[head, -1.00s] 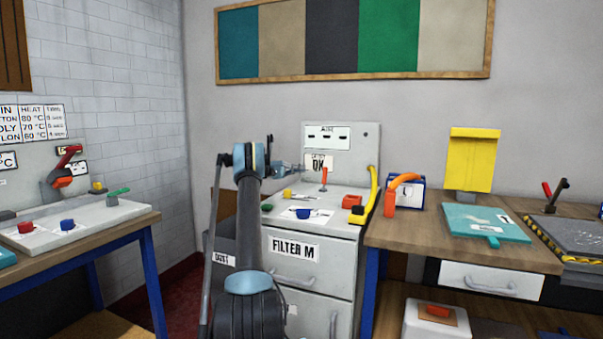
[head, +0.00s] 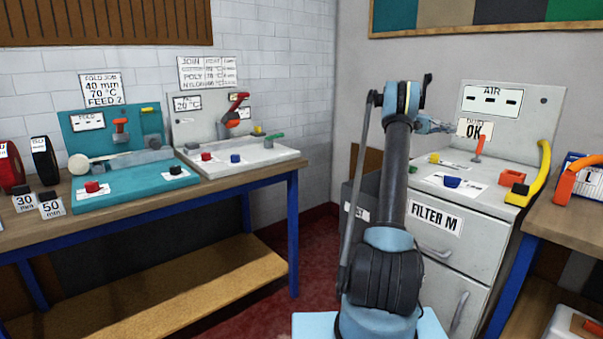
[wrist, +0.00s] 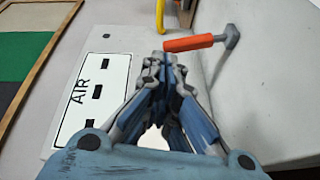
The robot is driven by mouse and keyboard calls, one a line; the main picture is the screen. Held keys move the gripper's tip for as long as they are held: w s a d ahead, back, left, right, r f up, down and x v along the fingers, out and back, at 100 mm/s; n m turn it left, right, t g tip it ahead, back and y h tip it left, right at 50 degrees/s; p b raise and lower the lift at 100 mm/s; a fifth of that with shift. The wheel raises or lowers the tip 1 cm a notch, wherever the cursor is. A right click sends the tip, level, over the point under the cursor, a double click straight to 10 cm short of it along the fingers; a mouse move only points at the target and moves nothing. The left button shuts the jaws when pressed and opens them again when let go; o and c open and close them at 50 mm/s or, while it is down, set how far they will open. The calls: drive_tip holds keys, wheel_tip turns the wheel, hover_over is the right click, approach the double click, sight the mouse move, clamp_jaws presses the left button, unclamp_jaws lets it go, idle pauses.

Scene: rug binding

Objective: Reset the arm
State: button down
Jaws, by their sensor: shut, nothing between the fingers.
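My arm rises in front of the grey filter cabinet in the head view. My gripper (head: 449,128) is at its end, over the cabinet's top near the upright AIR panel (head: 516,98). In the wrist view my gripper (wrist: 168,62) has its fingers together with nothing held. An orange-handled lever (wrist: 195,43) is just beyond the fingertips in that view; I cannot tell how far. The lever also shows in the head view (head: 479,146), right of the gripper. The AIR panel's white label (wrist: 95,95) is left of the fingers in the wrist view.
The grey cabinet (head: 400,240) has green, yellow and blue controls on top and a yellow curved handle (head: 541,172) at right. A left workbench (head: 230,190) bears a teal fold machine (head: 125,185) and a grey machine (head: 270,155).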

drive_tip(key=s+a+r+n+t+y, duration=0.1)
drive_tip(key=s+a+n+t+y, duration=0.55)
drive_tip(key=s+a, duration=1.9)
drive_tip(key=s+a+f+t+y, duration=0.2)
drive_tip(key=s+a+f+y, duration=0.2)
drive_tip(key=s+a+f, duration=0.8)
drive_tip(key=s+a+f+n+t+y, duration=0.1)
drive_tip(key=s+a+f+y, duration=0.3)
drive_tip(key=s+a+f, duration=0.7)
drive_tip(key=s+a+t, duration=0.1)
drive_tip(key=s+a, duration=0.1)
drive_tip(key=s, duration=0.3)
drive_tip(key=shift+s+a+f+y, duration=0.2)
drive_tip(key=shift+s+f+y, duration=0.15)
drive_tip(key=shift+s+f, duration=0.05)
drive_tip(key=shift+w+n+t, duration=0.1)
drive_tip(key=shift+n+t, duration=0.15)
drive_tip(key=shift+w+f, duration=0.2)
drive_tip(key=shift+w, duration=0.1)
